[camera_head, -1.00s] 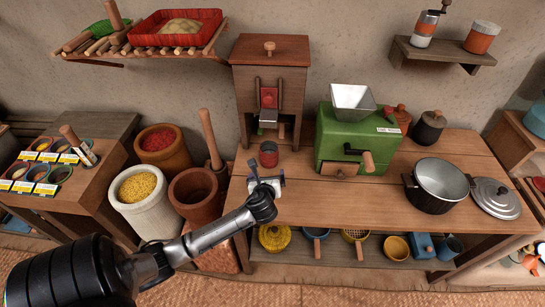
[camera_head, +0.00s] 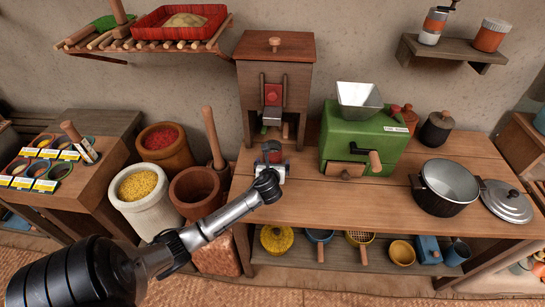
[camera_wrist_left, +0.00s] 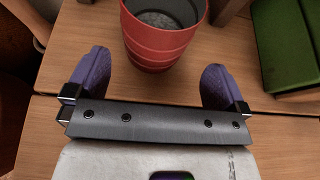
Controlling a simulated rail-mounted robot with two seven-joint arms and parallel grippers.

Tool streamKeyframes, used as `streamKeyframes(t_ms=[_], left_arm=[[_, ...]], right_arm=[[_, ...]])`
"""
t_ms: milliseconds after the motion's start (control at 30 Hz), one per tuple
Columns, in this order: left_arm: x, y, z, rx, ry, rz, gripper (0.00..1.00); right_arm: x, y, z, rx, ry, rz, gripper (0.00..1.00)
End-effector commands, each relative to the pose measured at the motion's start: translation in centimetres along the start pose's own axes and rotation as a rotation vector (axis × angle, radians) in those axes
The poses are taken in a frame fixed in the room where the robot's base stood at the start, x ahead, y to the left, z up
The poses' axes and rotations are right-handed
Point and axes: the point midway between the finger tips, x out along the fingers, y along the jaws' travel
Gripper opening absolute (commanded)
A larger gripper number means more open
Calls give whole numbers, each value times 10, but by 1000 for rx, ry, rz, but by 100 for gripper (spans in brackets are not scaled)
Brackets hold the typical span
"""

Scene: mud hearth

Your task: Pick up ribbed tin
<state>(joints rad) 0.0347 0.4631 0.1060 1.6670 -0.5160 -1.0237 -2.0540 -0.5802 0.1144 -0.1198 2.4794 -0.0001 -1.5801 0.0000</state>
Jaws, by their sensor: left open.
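The ribbed tin is a red, open-topped ribbed can (camera_wrist_left: 163,42) in the left wrist view, grey inside, upright on the wooden table. In the head view the tin (camera_head: 272,148) stands near the table's left end, partly hidden by my left gripper (camera_head: 270,165). My left gripper also shows in the wrist view (camera_wrist_left: 157,60), with its two purple fingers spread wide. The tin is centred between them and just ahead, with its lower part close to the fingertips. Nothing is held. My right gripper is not in view.
A wooden dispenser box (camera_head: 272,85) stands behind the tin. A green mill (camera_head: 357,138) stands to its right, and a pot (camera_head: 446,187) farther right. A brown mortar with a pestle (camera_head: 196,190) is left of the table. The table front right of the gripper is clear.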

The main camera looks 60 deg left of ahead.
Motion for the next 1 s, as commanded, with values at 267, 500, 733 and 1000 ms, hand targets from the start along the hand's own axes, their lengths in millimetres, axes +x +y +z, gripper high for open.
streamKeyframes(t_ms=[267,500,733,1000], left_arm=[[36,6,-3,-2,-1,2,100],[50,6,-1,0,0,1,100],[50,6,0,0,0,1,99],[50,6,-1,0,0,1,73]], right_arm=[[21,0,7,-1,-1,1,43],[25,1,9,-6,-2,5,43],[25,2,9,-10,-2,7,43],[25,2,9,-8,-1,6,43]])
